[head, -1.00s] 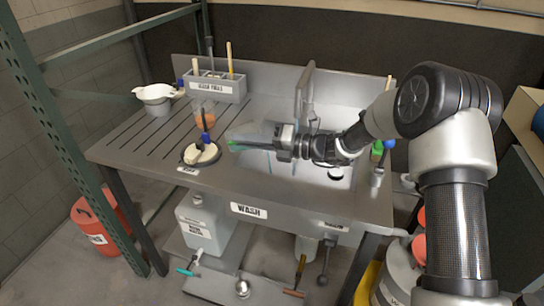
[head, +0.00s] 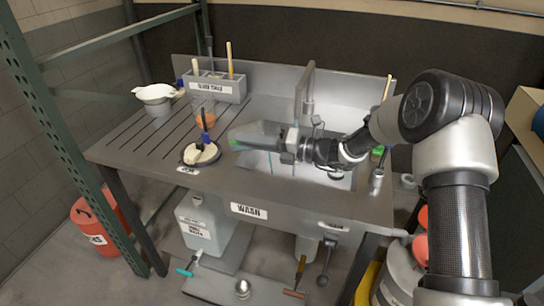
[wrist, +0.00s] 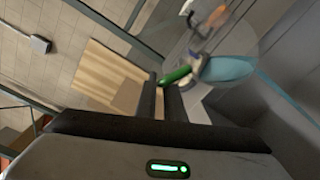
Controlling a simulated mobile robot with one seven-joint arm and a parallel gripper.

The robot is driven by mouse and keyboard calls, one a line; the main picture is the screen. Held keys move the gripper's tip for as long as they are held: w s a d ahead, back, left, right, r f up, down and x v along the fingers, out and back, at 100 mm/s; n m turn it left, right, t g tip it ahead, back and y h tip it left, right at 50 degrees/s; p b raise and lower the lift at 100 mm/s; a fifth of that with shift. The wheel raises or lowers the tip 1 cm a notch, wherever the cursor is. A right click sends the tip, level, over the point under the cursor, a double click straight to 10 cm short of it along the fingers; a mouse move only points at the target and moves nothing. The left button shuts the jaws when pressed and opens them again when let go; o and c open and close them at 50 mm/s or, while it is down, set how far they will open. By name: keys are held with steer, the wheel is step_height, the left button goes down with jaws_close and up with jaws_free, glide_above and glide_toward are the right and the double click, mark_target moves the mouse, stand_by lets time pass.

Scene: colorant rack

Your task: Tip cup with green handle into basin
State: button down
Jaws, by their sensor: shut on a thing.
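My gripper (head: 246,146) is over the left part of the basin (head: 340,118) in the head view, shut on the green handle (wrist: 176,76). In the wrist view the handle shows at the tips of my two fingers (wrist: 160,88). The clear cup (head: 262,131) is tilted and partly hidden by my gripper in the head view. Blue liquid (wrist: 228,68) shows in it in the wrist view, with a blue streak running off from it. A thin blue line (head: 270,162) shows below the cup against the basin.
A clear vessel with orange content (head: 205,120) and a round dish with a pale lump (head: 201,154) stand on the drainboard left of the basin. A faucet (head: 304,95) rises behind my gripper.

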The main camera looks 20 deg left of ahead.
steer(key=shift+w+d+f+y, duration=0.1)
steer(key=shift+w+d+y, duration=0.05)
steer(key=shift+d+y, duration=0.2)
stand_by(0.5)
steer(key=shift+w+d+r+m+y, duration=0.15)
steer(key=shift+d+r+m+y, duration=0.15)
steer(key=shift+d+y, duration=0.2)
stand_by(1.0)
